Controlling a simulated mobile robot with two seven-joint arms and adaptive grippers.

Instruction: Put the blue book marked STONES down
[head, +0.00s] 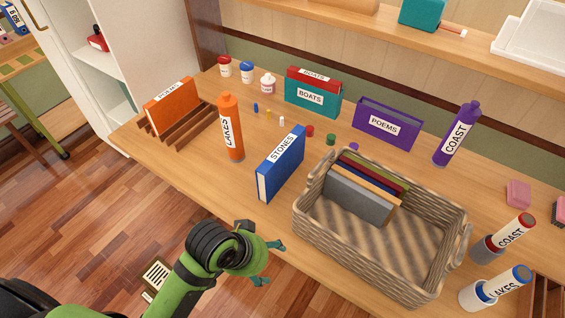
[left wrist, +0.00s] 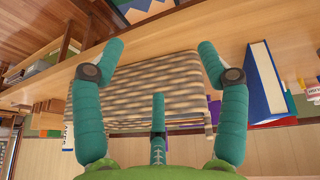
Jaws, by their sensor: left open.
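The blue book marked STONES (head: 281,165) stands upright on the wooden table, left of the wicker basket and apart from it. A blue book with white page edges, which looks like the same one, shows at the right of the left wrist view (left wrist: 264,82). My left gripper (head: 270,263) is open and empty near the table's front edge, below the book and clear of it. Its spread fingers also show in the left wrist view (left wrist: 162,55), with the basket beyond them. My right gripper is not in view.
The wicker basket (head: 318,232) holds several books at its back left. An orange LAKES bottle (head: 230,128) stands left of the blue book. A rack (head: 182,130) holds an orange POEMS book. BOATS (head: 312,95) and purple POEMS (head: 386,124) stand behind.

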